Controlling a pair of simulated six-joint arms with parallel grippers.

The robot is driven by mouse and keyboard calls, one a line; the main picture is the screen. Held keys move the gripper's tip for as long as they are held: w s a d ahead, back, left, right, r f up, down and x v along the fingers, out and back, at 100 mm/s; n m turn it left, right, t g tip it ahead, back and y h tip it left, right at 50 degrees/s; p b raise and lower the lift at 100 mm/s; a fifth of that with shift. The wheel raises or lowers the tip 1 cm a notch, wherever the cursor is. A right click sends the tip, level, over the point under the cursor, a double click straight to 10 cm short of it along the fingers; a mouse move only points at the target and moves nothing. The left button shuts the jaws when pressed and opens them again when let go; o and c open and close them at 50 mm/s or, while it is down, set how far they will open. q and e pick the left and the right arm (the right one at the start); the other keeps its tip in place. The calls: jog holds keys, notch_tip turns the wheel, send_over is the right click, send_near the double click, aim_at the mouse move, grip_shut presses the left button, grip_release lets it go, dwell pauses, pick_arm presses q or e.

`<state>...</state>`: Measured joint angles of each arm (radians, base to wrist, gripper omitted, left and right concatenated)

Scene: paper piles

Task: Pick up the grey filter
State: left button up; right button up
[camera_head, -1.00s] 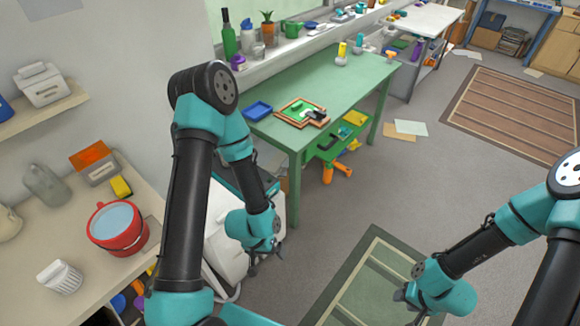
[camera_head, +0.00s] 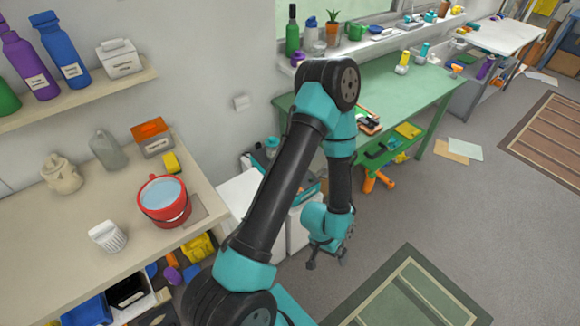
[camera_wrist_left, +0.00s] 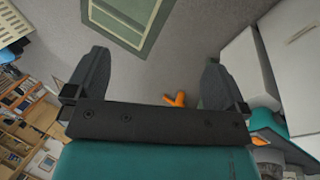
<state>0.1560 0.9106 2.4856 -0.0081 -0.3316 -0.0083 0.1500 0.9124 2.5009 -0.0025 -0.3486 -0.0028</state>
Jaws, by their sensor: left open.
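A pale grey-white ribbed cup (camera_head: 108,237), which looks like the filter, stands on the beige counter (camera_head: 70,275) at the left in the head view. It is left of a red bucket (camera_head: 165,204). My left gripper (camera_head: 327,258) hangs above the floor, well to the right of the counter and apart from the cup. In the left wrist view the left gripper (camera_wrist_left: 152,72) is open, with nothing between its fingers. The cup does not show in that wrist view. My right gripper is out of view.
An orange-topped box (camera_head: 152,138), a yellow block (camera_head: 171,163), a glass bottle (camera_head: 107,150) and a beige jug (camera_head: 61,174) stand behind the cup. A shelf (camera_head: 90,92) with bottles hangs above. White cabinets (camera_head: 238,192) stand behind my left arm.

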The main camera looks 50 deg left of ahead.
pick_arm(q)
jog(key=w+a+m, duration=0.2)
jog(key=w+a, duration=1.4)
jog(key=w, duration=0.1)
jog(key=w+a+r+y, duration=0.1)
jog(key=a+r, duration=0.3)
jog(key=a, duration=0.5)
jog(key=w+a+r+y, duration=0.1)
jog(key=a+r, duration=0.3)
jog(key=a, duration=0.5)
jog(key=w+a+r+m+y, duration=0.1)
jog(key=a+r, duration=0.3)
jog(key=a, duration=0.5)
jog(key=shift+w+g+y, duration=0.4)
jog(key=shift+w, duration=0.5)
notch_tip(320, 180, down, 12)
jog(key=shift+f, duration=0.1)
